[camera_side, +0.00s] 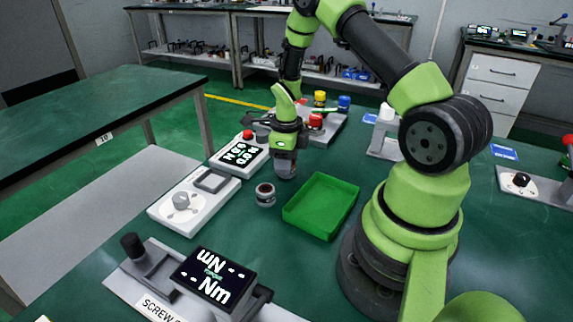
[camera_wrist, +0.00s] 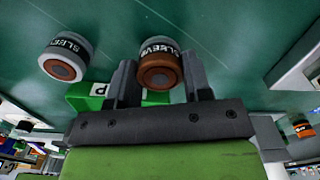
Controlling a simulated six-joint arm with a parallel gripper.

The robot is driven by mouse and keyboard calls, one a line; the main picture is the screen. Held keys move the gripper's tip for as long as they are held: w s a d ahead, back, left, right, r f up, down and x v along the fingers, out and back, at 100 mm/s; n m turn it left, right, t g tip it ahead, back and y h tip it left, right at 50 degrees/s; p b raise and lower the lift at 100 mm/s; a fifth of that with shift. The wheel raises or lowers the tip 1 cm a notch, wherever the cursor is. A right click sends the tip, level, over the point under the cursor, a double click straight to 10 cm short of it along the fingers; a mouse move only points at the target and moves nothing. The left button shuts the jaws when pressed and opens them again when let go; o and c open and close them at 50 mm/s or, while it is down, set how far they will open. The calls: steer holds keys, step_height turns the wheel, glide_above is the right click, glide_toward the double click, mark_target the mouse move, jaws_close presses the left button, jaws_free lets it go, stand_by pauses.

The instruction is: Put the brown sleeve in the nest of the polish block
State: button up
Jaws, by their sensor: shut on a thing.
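My gripper (camera_side: 285,170) points down behind the left end of the green tray. In the wrist view my gripper (camera_wrist: 157,76) is shut on the brown sleeve (camera_wrist: 160,74), a short cylinder with a dark SLEEVE band, between its two fingers. Another sleeve (camera_side: 265,195), pale grey with a dark band, stands on the table in front of my gripper; it also shows at the left of the wrist view (camera_wrist: 67,57). I cannot read a polish label. A white block with a round disc and a square recess (camera_side: 195,199) is to the left; I cannot tell whether it is the polish block.
The empty green tray (camera_side: 321,206) lies right of the loose sleeve. A device with a lit display (camera_side: 239,154) stands left of my gripper. A screw station (camera_side: 210,275) is at the front, and a fixture with coloured caps (camera_side: 318,125) is behind. Bare table lies around the tray.

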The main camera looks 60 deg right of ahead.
steer(key=r, duration=0.8)
steer(key=shift+w+a+r, duration=0.15)
steer(key=shift+w+r, duration=0.15)
steer(key=w+a+r+n, duration=0.2)
steer(key=w+a, duration=0.2)
steer(key=w, duration=0.2)
steer(key=n, duration=0.2)
glide_above(212, 183)
step_height(212, 183, down, 9)
steer(key=shift+f, duration=0.15)
steer(key=o, duration=1)
steer(key=shift+s, duration=0.1)
